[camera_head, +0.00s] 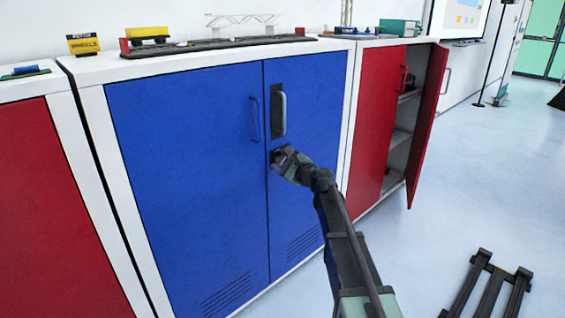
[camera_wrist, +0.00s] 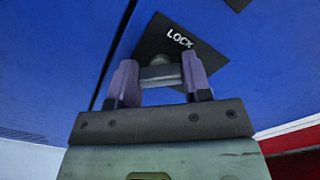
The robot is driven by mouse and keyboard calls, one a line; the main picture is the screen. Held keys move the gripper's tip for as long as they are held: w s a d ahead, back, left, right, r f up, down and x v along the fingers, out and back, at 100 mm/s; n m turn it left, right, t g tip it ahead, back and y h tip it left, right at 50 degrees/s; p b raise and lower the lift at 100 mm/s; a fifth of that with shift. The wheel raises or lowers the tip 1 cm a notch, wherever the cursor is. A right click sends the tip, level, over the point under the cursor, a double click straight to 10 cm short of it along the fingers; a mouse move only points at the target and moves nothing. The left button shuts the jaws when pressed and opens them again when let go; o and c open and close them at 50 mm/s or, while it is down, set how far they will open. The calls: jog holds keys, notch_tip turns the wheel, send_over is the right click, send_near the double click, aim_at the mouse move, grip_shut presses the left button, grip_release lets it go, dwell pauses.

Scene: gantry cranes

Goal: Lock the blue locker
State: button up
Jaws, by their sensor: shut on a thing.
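The blue locker (camera_head: 185,150) stands in the middle of the head view, with both doors closed and a grey handle (camera_head: 281,108) on a dark plate on its right door. My gripper (camera_head: 279,156) is at the lock below that handle and mostly covers it. In the wrist view a black plate marked LOCK (camera_wrist: 205,58) lies tilted in the picture on the blue door. The two purple fingers of my gripper (camera_wrist: 160,68) are on either side of a grey lock knob (camera_wrist: 160,73) and shut on it. The knob's far end is hard to make out.
A red locker (camera_head: 375,120) at the right has its right door (camera_head: 429,120) standing open. Another red locker (camera_head: 55,220) is at the left. Model cranes and a track (camera_head: 215,43) lie on top. The floor (camera_head: 480,170) at right is mostly free.

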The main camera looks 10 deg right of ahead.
jog(key=n, duration=0.4)
jog(key=shift+f+n, duration=0.1)
jog(key=shift+n, duration=0.2)
jog(key=n, duration=0.4)
jog(key=shift+n, duration=0.3)
jog(key=o, duration=0.9)
jog(key=shift+s, duration=0.15)
jog(key=v, duration=1)
jog(key=shift+s+d, duration=0.15)
jog(key=shift+s, duration=0.05)
